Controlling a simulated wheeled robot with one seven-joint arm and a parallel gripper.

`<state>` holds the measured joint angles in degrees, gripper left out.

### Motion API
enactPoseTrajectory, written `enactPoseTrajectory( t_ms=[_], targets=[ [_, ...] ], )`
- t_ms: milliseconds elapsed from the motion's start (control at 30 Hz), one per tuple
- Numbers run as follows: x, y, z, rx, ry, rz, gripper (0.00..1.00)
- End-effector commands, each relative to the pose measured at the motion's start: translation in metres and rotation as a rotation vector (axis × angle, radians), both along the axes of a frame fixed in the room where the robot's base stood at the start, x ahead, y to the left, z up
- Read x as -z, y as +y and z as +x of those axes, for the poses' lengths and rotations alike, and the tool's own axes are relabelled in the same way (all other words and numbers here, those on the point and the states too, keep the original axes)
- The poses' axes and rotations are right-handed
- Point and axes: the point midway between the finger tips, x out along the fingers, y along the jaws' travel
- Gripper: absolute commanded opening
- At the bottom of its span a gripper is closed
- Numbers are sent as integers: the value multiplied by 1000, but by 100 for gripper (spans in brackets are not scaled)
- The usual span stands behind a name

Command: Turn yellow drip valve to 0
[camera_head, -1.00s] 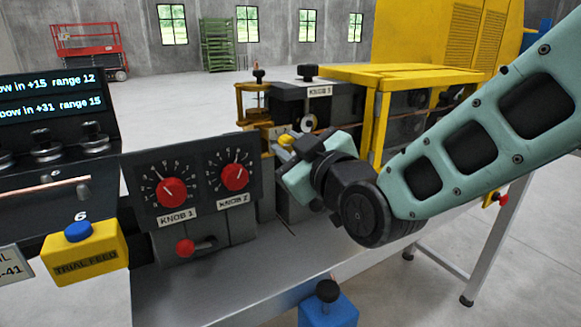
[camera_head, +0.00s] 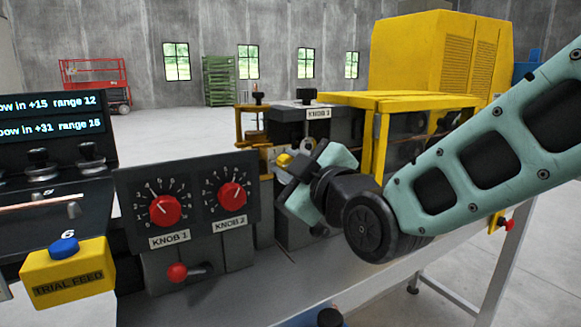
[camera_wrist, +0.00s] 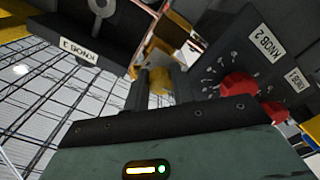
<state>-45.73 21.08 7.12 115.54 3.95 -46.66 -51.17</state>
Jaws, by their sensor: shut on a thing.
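The yellow drip valve (camera_head: 284,160) shows as a small yellow piece at the tip of my gripper (camera_head: 291,168), behind the panel with the two red knobs. In the wrist view the yellow valve (camera_wrist: 159,80) sits between the two fingers of my gripper (camera_wrist: 158,90), which are shut on it. Most of the valve is hidden by the fingers, and I cannot read any scale or its setting.
A dark panel (camera_head: 130,187) carries red knobs labelled KNOB 1 (camera_head: 165,210) and KNOB 2 (camera_head: 232,196), close left of my gripper. A block labelled KNOB 3 (camera_head: 318,113) stands behind. A yellow frame (camera_head: 384,135) rises right. The yellow TRIAL FEED box (camera_head: 68,275) is front left.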

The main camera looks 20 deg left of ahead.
Motion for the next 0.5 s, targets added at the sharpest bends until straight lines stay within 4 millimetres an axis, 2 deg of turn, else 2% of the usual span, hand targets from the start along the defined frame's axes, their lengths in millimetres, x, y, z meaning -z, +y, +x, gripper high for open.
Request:
enactPoseTrajectory(
  t_ms=[67, 100, 167, 500],
  targets=[
    [0, 0, -1, -1, 0, -2, 2],
    [0, 0, -1, -1, 0, -2, 33],
    [0, 0, -1, -1, 0, -2, 46],
    [0, -2, -2, -1, 0, 1, 46]
  ],
)
